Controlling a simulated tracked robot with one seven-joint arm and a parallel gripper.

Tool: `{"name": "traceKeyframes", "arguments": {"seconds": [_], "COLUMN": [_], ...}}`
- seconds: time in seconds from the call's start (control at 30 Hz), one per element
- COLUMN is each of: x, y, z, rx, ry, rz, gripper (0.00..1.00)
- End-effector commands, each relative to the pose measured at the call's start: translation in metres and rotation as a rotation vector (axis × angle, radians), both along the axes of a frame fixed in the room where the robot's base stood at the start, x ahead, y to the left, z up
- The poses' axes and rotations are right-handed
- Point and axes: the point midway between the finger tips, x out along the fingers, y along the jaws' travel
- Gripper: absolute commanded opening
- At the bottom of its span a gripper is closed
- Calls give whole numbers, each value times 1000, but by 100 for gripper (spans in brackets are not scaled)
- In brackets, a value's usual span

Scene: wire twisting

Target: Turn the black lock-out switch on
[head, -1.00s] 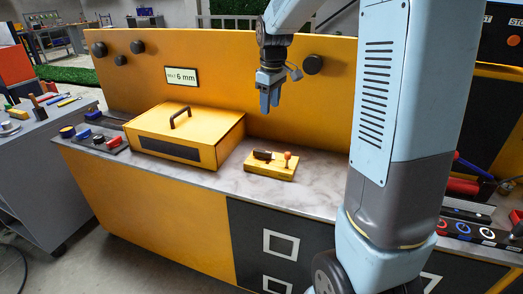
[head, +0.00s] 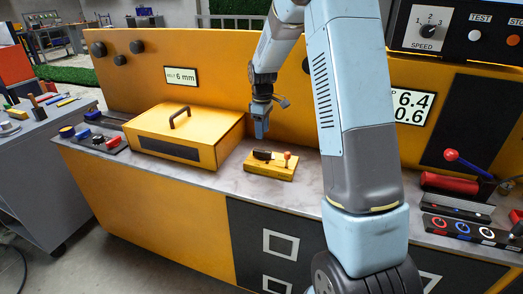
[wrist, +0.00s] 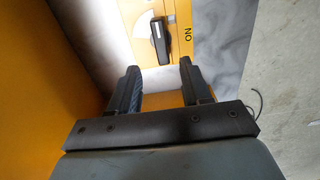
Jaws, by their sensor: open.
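The black lock-out switch (head: 262,155) is a dark handle on a small yellow block (head: 258,170) on the counter, right of the large yellow box. In the wrist view the black switch handle (wrist: 160,38) lies ahead of the fingers on the yellow plate, beside a white dial-like patch. The letters "ON" show on the plate to its right. My gripper (head: 261,132) is just above and behind the block, fingers pointing down. In the wrist view my gripper (wrist: 158,75) is open and empty, its two fingers apart and short of the handle.
A red-topped peg (head: 287,155) stands on the block's right side. The yellow box (head: 190,135) with a black handle sits close on the left. The yellow back panel (head: 220,75) rises behind my gripper. Bare marble counter (head: 305,180) lies right of the block.

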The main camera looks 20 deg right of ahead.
Motion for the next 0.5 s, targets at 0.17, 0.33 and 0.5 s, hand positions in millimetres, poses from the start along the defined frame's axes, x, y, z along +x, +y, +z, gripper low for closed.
{"name": "traceKeyframes", "arguments": {"seconds": [0.17, 0.33, 0.5], "x": [-1, -1, 0], "y": [0, 0, 1], "z": [-33, -61, -81], "rx": [0, 0, 0], "ry": [3, 4, 1], "rz": [0, 1, 1], "gripper": [48, 48, 48]}}
